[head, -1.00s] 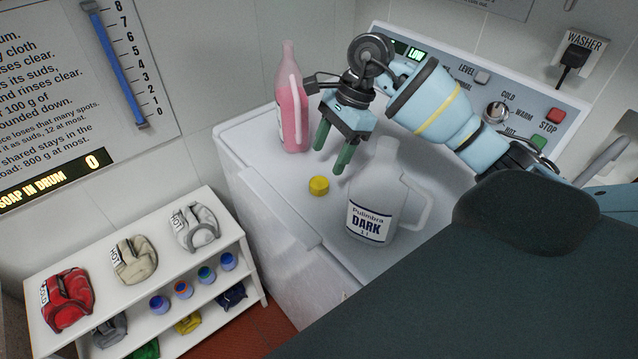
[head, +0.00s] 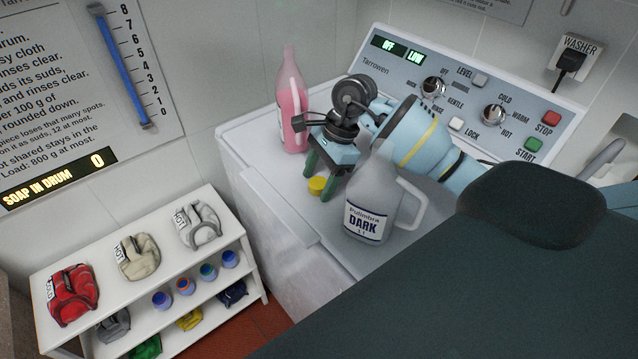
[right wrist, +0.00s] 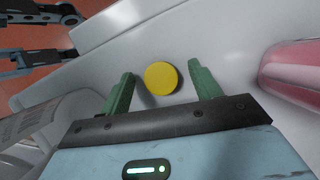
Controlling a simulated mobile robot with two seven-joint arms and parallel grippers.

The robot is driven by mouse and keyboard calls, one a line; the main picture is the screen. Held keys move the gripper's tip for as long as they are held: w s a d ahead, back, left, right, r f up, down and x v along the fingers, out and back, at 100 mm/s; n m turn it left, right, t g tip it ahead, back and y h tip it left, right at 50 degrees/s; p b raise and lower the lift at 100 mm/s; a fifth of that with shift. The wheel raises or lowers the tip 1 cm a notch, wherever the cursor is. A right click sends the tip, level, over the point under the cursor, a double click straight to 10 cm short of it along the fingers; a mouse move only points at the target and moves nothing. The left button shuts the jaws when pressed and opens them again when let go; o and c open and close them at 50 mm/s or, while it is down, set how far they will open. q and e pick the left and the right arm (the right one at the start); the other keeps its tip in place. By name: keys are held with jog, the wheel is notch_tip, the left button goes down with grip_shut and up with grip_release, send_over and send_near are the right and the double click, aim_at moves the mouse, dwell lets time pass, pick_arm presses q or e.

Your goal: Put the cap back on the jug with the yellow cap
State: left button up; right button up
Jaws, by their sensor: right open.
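The yellow cap (head: 317,185) lies on the white top of the washer, and it also shows in the right wrist view (right wrist: 161,78). The grey jug labelled "Pulimbra DARK" (head: 378,190) stands upright on the washer, right of the cap; its neck top shows no cap. My right gripper (head: 321,180) is low over the washer top, its green fingers (right wrist: 162,88) open. In the right wrist view the cap sits between and slightly beyond the fingertips, apart from both. My left gripper is not clearly in the head view; arm parts show at the wrist view's upper left.
A pink bottle (head: 292,110) stands on the washer behind my right gripper, close to it. The washer's control panel (head: 470,95) rises at the back. A white shelf (head: 200,252) with folded cloths and several small jars stands at the lower left.

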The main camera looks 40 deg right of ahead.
aim_at(319, 182)
jog(key=c, duration=1)
notch_tip(319, 182, up, 10)
jog(key=shift+b, duration=0.3)
dwell(0.3)
